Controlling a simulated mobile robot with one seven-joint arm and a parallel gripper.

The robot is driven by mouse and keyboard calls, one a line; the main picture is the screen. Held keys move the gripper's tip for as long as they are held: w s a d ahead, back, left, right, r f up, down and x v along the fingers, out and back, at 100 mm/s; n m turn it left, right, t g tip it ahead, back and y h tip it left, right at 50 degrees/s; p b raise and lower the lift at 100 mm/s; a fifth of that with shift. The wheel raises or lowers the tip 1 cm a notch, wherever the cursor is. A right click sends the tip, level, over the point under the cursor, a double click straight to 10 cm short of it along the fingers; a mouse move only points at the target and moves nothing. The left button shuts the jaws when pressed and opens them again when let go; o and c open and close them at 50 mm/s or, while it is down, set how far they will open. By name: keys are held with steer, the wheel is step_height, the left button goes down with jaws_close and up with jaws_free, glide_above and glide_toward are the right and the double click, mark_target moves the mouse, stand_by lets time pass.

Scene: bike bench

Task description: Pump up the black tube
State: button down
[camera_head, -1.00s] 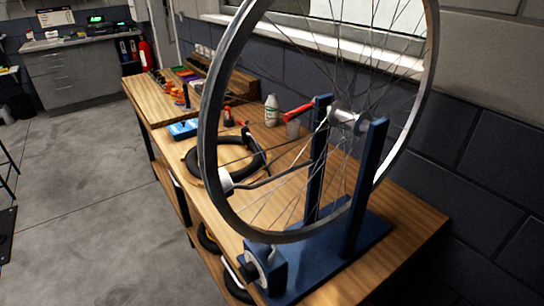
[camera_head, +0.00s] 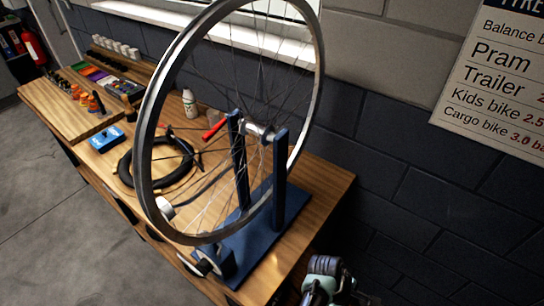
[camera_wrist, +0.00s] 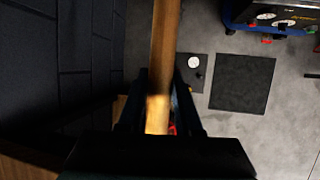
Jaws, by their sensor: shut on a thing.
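The black tube (camera_head: 155,165) lies as a ring on the wooden bench, partly hidden behind the wheel rim. My gripper (camera_wrist: 162,85) shows in the wrist view, with its two dark fingers on either side of a long wood-coloured bar (camera_wrist: 165,45). It is shut on this bar, which I cannot identify; a small red part (camera_wrist: 172,128) shows near the finger bases. In the wrist view, a blue machine with gauges (camera_wrist: 275,20) stands at the top right. No pump is clearly visible at the tube.
A spoked wheel stands upright in a blue stand (camera_head: 279,185) on the bench (camera_head: 325,180). A blue box (camera_head: 107,138) and a white bottle (camera_head: 189,104) stand behind it. A wall sign (camera_head: 500,85) lists tyre values, including Kids bike 2.5. Dark mats (camera_wrist: 243,82) lie on the floor.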

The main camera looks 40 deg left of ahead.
step_height(320, 180, up, 10)
steer(key=p, duration=0.8)
steer(key=shift+w, duration=0.1)
steer(key=shift+f+b, duration=0.45)
steer(key=shift+f, duration=0.25)
step_height(320, 180, down, 30)
steer(key=b, duration=2.7)
steer(key=shift+r, duration=0.7)
steer(key=shift+r+p, duration=0.1)
steer(key=shift+p, duration=0.2)
